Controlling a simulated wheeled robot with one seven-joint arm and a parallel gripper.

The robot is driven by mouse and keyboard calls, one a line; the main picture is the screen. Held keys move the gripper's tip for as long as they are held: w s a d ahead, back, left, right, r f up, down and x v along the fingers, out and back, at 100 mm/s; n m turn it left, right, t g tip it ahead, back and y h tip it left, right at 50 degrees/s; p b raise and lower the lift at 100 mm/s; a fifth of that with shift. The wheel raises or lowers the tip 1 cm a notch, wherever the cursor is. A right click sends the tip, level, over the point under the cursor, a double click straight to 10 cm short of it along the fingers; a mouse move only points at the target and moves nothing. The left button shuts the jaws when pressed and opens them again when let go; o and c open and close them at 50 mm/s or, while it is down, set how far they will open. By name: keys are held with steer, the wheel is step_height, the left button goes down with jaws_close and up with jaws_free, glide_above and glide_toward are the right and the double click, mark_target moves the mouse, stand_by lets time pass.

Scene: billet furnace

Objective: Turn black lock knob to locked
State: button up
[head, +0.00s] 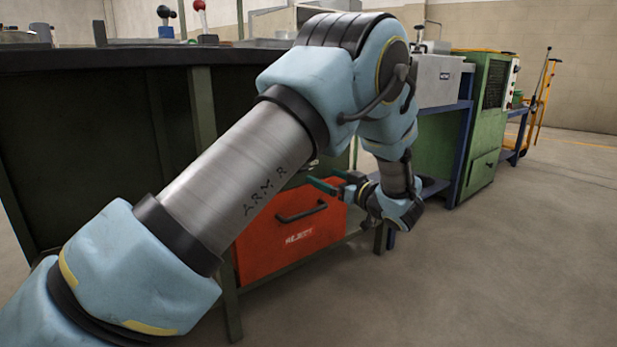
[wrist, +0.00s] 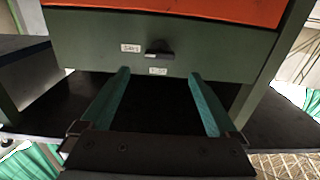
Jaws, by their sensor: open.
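The black lock knob (wrist: 160,49) sits on a dark green panel, below an orange drawer face, in the wrist view. One small white label (wrist: 131,48) is to its left and another (wrist: 158,71) is below it. The label text is too small to read surely, and I cannot tell which way the knob is set. My gripper (wrist: 160,74) is open and empty, its two green fingers pointing at the panel on either side of the knob's line, with the knob beyond the tips. In the head view my gripper (head: 334,184) is beside the orange drawer; the knob is not visible there.
The orange drawer (head: 290,232) has a black handle (head: 302,212) and sits under the dark bench (head: 100,58). A dark shelf (wrist: 262,124) lies below the panel in the wrist view. A green cabinet (head: 487,125) stands at the right, with open floor (head: 480,270) in front.

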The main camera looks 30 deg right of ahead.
steer(key=w+a+b, duration=0.1)
steer(key=w+b, duration=0.1)
steer(key=w, duration=0.5)
steer(key=shift+a, duration=0.2)
steer(key=shift+c, duration=0.2)
steer(key=c, duration=1.3)
steer(key=shift+c, duration=0.2)
